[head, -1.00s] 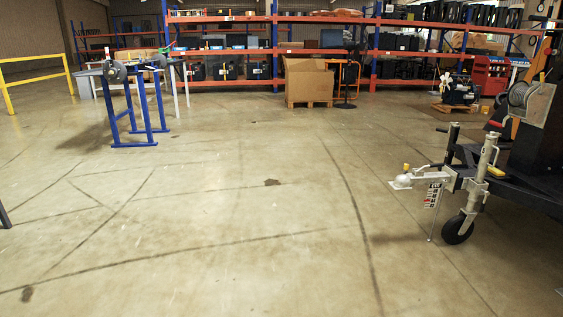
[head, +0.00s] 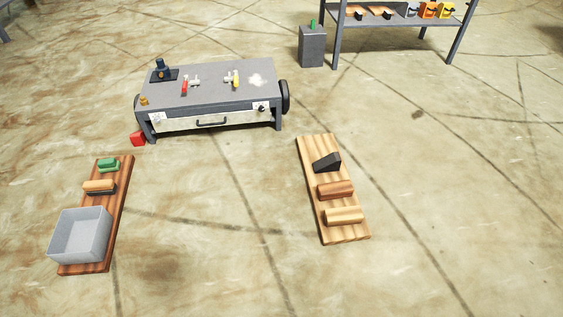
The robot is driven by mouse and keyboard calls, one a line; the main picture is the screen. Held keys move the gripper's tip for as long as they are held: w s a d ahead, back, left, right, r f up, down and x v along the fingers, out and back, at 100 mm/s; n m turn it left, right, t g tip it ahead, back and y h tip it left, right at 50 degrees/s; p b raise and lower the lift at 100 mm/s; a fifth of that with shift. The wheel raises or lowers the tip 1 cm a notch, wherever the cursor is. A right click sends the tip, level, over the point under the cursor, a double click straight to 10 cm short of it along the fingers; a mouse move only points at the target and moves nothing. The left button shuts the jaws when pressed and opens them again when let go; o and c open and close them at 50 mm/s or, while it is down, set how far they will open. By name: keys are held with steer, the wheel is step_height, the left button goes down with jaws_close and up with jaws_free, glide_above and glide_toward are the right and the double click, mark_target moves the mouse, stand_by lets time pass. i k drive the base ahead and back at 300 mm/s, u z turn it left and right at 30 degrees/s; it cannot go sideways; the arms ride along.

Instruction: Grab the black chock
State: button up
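The black chock (head: 327,162) is a dark wedge. It sits at the far end of a light striped wooden board (head: 345,233) on the floor, right of the middle in the head view. A reddish-brown wooden block (head: 336,190) and a lighter wooden block (head: 343,216) lie on the same board, on its nearer part. Nothing covers the chock. My gripper is not in view.
A grey workbench (head: 210,92) with tools stands behind and left. A darker board (head: 124,172) at left holds a grey bin (head: 80,236) and small blocks. A shelf (head: 440,20) stands at the back. Floor around the chock's board is clear.

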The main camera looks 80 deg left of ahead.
mark_target(332, 162)
steer(key=u, duration=3.3)
steer(key=i, duration=1.65)
